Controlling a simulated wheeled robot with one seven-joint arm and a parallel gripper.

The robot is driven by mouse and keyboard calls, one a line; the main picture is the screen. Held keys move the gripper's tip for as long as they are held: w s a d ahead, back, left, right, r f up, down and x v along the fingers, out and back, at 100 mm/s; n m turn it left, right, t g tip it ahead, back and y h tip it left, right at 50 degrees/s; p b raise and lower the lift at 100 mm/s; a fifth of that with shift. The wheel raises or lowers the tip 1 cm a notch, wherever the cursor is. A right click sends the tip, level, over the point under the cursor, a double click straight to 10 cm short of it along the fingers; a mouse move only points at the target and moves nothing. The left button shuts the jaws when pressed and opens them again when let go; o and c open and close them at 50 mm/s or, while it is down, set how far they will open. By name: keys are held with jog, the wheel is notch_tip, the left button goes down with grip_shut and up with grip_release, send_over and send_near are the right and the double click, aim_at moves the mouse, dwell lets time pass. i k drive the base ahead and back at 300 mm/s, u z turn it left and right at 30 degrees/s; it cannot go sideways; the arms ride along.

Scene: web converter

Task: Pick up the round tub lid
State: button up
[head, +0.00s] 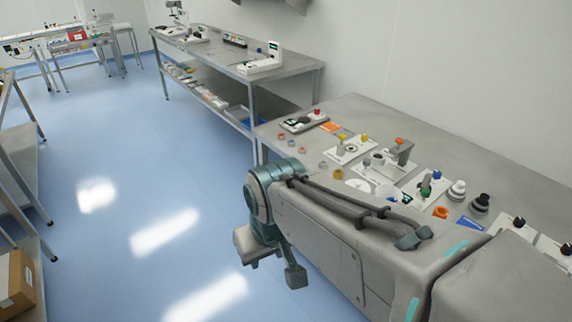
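A flat white round disc (357,185), which looks like the round tub lid, lies on the grey bench among small devices. A paler round piece (387,192) sits just right of it, partly behind my arm; I cannot tell whether it is a tub or another lid. My gripper (272,266) hangs at the end of my arm, off the bench's front side and over the blue floor. Its two fingers look spread apart with nothing between them. It is well apart from the disc, to the left and lower in the picture.
A second bench (225,68) stands behind. A cardboard box (18,285) is at lower left. The floor between is clear.

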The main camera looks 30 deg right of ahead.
aim_at(360, 184)
jog(key=u, duration=0.1)
jog(key=i, duration=1.05)
jog(key=z, duration=0.9)
jog(key=i, duration=0.7)
jog(key=z, duration=0.75)
